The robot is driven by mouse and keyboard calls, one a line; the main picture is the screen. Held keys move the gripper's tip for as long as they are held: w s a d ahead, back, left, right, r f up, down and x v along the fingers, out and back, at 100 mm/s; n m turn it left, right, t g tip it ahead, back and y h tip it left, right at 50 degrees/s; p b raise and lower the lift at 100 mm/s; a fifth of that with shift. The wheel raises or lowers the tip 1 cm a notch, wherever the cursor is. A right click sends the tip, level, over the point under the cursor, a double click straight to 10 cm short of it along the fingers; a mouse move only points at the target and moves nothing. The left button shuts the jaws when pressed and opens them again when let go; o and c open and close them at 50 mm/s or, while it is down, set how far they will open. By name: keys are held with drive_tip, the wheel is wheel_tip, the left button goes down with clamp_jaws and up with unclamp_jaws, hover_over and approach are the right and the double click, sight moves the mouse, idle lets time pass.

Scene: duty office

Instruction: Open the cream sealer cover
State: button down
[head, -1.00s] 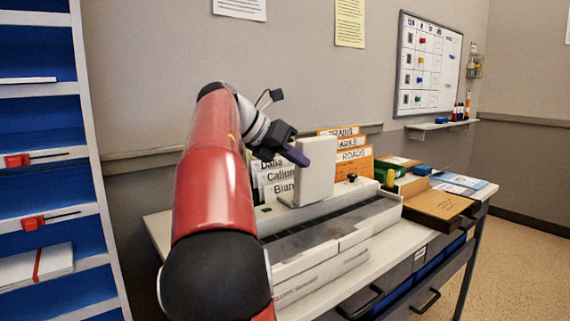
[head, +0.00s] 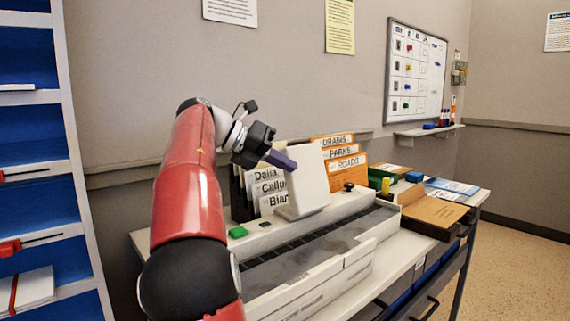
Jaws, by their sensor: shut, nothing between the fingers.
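The cream sealer (head: 335,270) is a long, low machine on the table, with a dark strip along its top. A cream slab (head: 310,188), which looks like its cover, stands raised above the rear of the body, tilted a little. My gripper (head: 284,160) is shut and empty, its purple fingertips at the slab's upper left edge. I cannot tell whether they touch it. A green button (head: 238,232) and a black knob (head: 349,186) show on the sealer's back strip. My arm hides the sealer's left end.
White name cards (head: 266,188) and orange folders (head: 346,165) stand behind the sealer. A brown box (head: 434,211), a green box (head: 381,177) and blue papers (head: 452,186) lie to the right. A shelf unit (head: 30,130) stands at the left.

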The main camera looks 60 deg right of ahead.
drive_tip(key=shift+w, duration=0.1)
drive_tip(key=v, duration=0.7)
drive_tip(key=shift+w+a+r, duration=0.15)
drive_tip(key=shift+w+a, duration=0.05)
drive_tip(key=shift+a, duration=0.05)
